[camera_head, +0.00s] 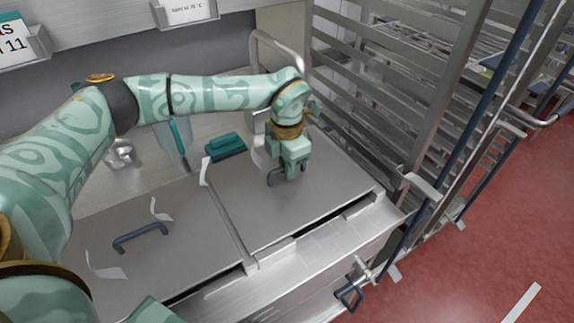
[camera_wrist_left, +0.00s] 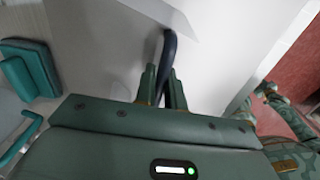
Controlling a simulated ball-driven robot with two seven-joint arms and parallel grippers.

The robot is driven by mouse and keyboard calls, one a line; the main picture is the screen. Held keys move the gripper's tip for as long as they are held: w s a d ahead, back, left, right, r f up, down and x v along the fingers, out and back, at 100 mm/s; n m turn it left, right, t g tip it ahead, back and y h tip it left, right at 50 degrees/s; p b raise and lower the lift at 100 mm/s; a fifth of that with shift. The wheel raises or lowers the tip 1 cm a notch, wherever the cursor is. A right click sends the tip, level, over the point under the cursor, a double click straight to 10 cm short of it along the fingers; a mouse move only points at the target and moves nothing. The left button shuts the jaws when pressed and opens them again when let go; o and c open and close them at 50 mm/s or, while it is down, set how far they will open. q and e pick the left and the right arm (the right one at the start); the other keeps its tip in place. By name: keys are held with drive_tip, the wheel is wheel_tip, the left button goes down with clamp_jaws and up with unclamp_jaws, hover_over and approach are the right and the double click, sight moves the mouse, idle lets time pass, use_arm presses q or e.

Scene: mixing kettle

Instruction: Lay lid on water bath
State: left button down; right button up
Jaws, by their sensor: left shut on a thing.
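The right grey lid (camera_head: 325,200) lies flat, or nearly so, over the right part of the steel water bath (camera_head: 315,255). Its dark blue handle (camera_head: 271,178) is at my left gripper (camera_head: 284,178), which is shut on it. In the left wrist view, the handle (camera_wrist_left: 168,48) runs between the two fingers of my left gripper (camera_wrist_left: 163,74), above the pale lid surface (camera_wrist_left: 110,50). A dark gap shows along the lid's front edge; I cannot tell whether it rests fully. My right gripper is not in view.
A second lid (camera_head: 185,235) with a blue handle (camera_head: 140,236) covers the left part. A teal block (camera_head: 225,146) sits behind the lids. A curved tap (camera_head: 275,40) stands at the back. A steel rack (camera_head: 380,90) borders the right, and a valve (camera_head: 352,285) is in front.

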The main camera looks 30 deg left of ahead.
use_arm(q)
drive_tip(key=shift+f, duration=0.1)
drive_tip(key=c, duration=0.9)
unclamp_jaws()
drive_tip(key=shift+r+p, duration=3.2)
drive_tip(key=shift+r, duration=0.35)
drive_tip(key=shift+f, duration=0.1)
